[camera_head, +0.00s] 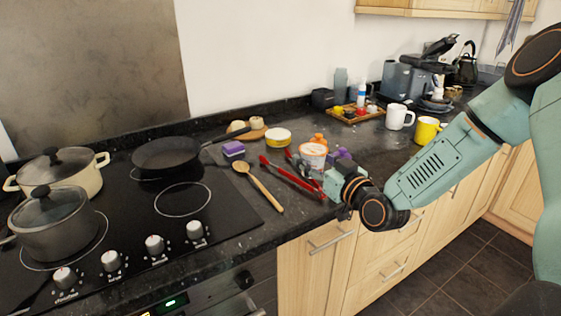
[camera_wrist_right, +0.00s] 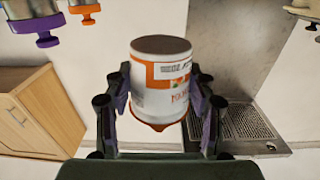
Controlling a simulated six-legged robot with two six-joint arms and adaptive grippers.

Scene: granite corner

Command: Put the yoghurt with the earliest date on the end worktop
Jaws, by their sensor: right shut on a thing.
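My right gripper (camera_head: 322,172) is shut on a white pot with orange print (camera_head: 313,155). In the right wrist view, which is upside down, the pot (camera_wrist_right: 160,85) sits between the two fingers (camera_wrist_right: 160,105), with an orange knobbed lid at the picture's lower end. Its small printed text is too blurred to read. At the top left of that view, a container with a purple knobbed lid (camera_wrist_right: 35,25) and one with an orange lid (camera_wrist_right: 86,10) show in part. A yellow and white tub (camera_head: 278,137) stands on the worktop. My left gripper is out of view.
Red tongs (camera_head: 290,178), a wooden spoon (camera_head: 262,190) and a purple sponge (camera_head: 233,148) lie near the hob (camera_head: 130,230). A pan and two pots stand on it. A white mug (camera_head: 396,117), yellow mug (camera_head: 427,131) and wooden tray (camera_head: 345,118) are at the right.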

